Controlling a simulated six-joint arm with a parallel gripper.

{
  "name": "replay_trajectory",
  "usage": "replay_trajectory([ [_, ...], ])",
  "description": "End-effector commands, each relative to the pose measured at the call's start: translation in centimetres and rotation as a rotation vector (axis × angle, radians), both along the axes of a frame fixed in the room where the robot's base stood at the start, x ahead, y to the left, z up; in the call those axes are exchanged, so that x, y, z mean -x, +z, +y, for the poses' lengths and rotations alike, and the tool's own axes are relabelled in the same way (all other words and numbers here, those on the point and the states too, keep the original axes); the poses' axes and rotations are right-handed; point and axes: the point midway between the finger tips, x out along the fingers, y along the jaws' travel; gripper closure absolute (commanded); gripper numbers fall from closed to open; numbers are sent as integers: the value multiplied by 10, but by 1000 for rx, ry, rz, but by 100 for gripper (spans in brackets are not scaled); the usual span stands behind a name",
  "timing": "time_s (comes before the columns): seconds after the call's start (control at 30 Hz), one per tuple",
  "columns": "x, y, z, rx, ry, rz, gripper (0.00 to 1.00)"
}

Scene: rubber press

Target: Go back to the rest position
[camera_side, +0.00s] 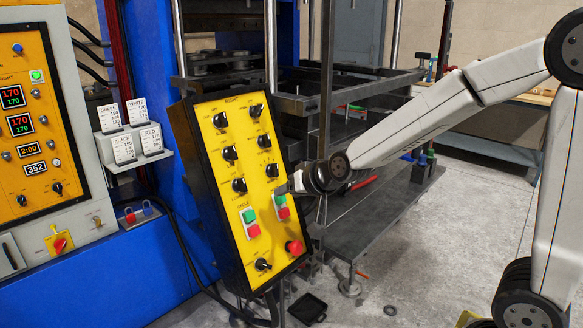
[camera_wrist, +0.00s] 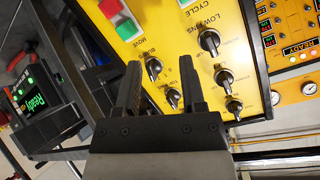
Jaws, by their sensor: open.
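My gripper (camera_wrist: 162,75) shows its two dark fingers apart with nothing between them in the wrist view. In the side view, my gripper (camera_side: 286,187) is at the right part of the yellow control panel (camera_side: 212,142), close in front of it. I cannot tell whether it touches the panel. The panel carries black knobs (camera_side: 240,185) and green and red buttons (camera_side: 249,216). The wrist view shows the panel (camera_wrist: 270,85) turned, with a red button (camera_wrist: 109,8), a green button (camera_wrist: 131,31) and several knobs (camera_wrist: 209,40) beyond the fingers.
The press frame (camera_side: 300,100) with its dark shelf (camera_side: 380,215) stands behind and right of the panel. A second yellow panel with displays (camera_side: 20,125) is at the far left. Label cards (camera_side: 124,147) sit between them. Grey floor (camera_side: 440,270) lies open at the right.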

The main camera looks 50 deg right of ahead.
Motion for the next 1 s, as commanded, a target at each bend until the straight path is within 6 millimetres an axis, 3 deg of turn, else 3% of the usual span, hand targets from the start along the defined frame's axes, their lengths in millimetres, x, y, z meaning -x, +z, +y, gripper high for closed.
replay_trajectory([
  [0.1,45,-46,9,73,121,212,49],
  [0.2,85,-77,12,127,219,377,49],
  [0.3,120,-99,13,169,302,515,49],
  [0.43,153,-116,13,204,376,635,49],
  [0.6,168,-122,12,220,412,694,49],
  [1.0,168,-122,12,219,411,693,49],
])
